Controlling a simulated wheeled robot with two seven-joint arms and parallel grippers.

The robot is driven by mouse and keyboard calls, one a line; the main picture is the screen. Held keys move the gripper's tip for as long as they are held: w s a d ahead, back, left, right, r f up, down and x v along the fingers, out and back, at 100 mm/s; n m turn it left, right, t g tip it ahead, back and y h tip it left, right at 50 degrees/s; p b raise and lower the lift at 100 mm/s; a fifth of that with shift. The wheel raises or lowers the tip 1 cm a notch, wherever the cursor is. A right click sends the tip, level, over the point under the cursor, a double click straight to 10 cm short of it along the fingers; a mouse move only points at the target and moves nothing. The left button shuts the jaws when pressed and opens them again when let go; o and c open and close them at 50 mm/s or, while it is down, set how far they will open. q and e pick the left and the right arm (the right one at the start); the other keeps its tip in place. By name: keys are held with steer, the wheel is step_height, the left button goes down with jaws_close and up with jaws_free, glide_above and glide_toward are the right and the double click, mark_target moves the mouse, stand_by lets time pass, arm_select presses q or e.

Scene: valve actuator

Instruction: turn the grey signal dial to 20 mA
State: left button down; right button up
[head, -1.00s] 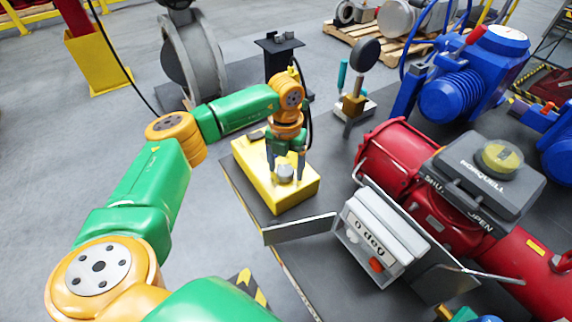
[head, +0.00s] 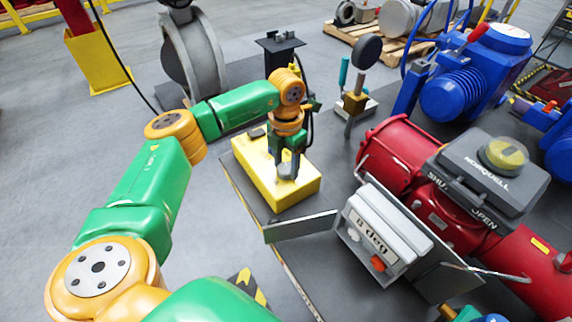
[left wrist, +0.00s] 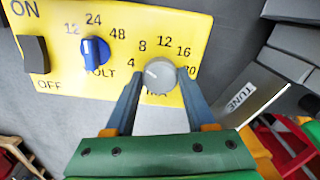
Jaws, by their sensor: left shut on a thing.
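The yellow signal box (head: 299,196) lies on the dark table in the head view. In the left wrist view, its grey signal dial (left wrist: 161,76) has a scale marked 4, 8, 12, 16 and 20. The dial's white line points left, near the 4. My left gripper (head: 287,170) reaches down onto the box, its fingers on both sides of the grey dial and shut on it. In the head view the fingers largely hide the dial. My right gripper is not clearly visible.
The blue volt dial (left wrist: 96,51) and black ON/OFF switch (left wrist: 35,54) sit left of the grey dial. A gauge (head: 367,50) stands behind.

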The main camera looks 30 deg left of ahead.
arm_select(q)
steer(key=m+b, duration=0.1)
steer(key=m, duration=1.2)
steer(key=shift+m+b, duration=0.4)
steer(key=m, duration=1.3)
steer(key=shift+m+b, duration=0.3)
steer(key=shift+b, duration=0.05)
steer(key=shift+c, duration=1.2)
jaws_free()
